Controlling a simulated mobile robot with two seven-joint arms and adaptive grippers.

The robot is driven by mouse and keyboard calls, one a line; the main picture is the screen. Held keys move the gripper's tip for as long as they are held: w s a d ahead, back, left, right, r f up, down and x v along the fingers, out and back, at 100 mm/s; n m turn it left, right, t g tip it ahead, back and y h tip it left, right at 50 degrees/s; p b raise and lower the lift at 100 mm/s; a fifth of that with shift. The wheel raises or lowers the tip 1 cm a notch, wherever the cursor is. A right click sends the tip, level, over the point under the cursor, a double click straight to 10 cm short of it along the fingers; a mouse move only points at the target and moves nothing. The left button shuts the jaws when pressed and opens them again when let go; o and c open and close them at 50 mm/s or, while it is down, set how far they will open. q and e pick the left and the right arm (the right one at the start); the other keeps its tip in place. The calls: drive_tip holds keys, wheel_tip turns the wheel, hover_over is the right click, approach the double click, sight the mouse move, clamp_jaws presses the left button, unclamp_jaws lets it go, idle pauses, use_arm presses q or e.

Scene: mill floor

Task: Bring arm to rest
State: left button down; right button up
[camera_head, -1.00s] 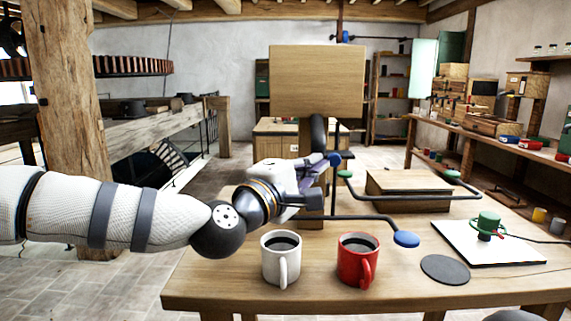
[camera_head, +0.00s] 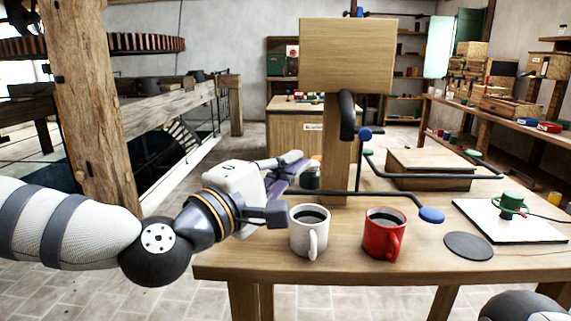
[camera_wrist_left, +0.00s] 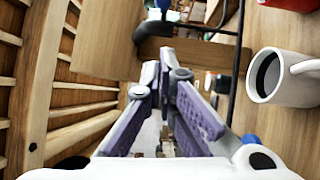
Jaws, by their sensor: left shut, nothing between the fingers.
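My left arm comes in from the left in the head view. My left gripper (camera_head: 297,165) has purple-padded fingers and is shut and empty, at the left edge of the wooden table (camera_head: 350,262), behind the white mug. In the left wrist view the fingers (camera_wrist_left: 168,70) meet at their tips with nothing between them. A white mug (camera_head: 309,240) of dark liquid stands near the table's left front; it also shows at the right of the wrist view (camera_wrist_left: 290,92). My right gripper is not in view.
A red mug (camera_head: 384,240) stands right of the white one. A dark round coaster (camera_head: 468,246), a bent dark rod with a blue disc (camera_head: 431,215), a wooden box (camera_head: 430,162) and a white board (camera_head: 470,215) share the table. A wooden post with a panel (camera_head: 346,55) rises behind. Open floor lies left.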

use_arm(q)
drive_tip(key=shift+s, duration=0.25)
drive_tip(key=shift+a, duration=0.1)
